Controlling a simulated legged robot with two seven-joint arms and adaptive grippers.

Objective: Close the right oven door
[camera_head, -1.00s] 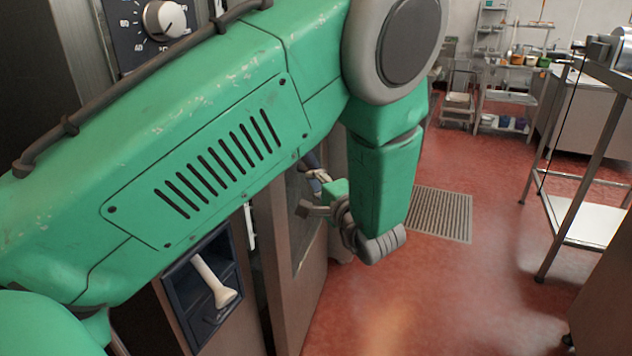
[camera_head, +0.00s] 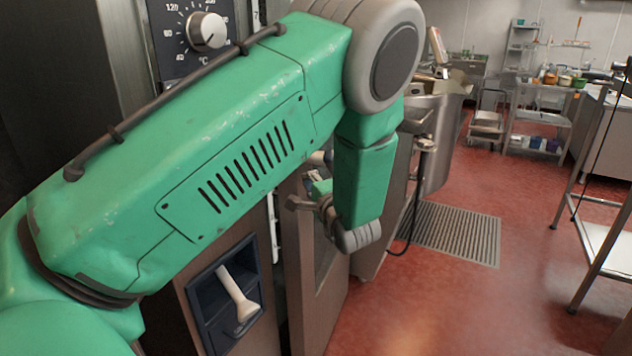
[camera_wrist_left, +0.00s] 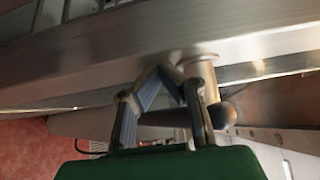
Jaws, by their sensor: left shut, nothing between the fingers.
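The oven door (camera_head: 308,318) is a brown-grey panel with a window, standing ajar at an angle beside the oven front, partly hidden by my green left arm. My left gripper (camera_head: 296,203) is small and partly hidden beside the door's inner upper part. In the left wrist view the fingers of my left gripper (camera_wrist_left: 163,68) meet at their tips, shut and empty. They are close to a metal face (camera_wrist_left: 130,45) and a handle post (camera_wrist_left: 203,78) with a dark rounded end; contact cannot be told. My right gripper is not in view.
A dial (camera_head: 207,31) sits on the oven's control panel. A dark blue recess holds a white lever (camera_head: 238,295). Behind the door stands a steel kettle (camera_head: 440,140) by a floor grate (camera_head: 450,233). Red floor is clear at the right, up to a steel table (camera_head: 604,240).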

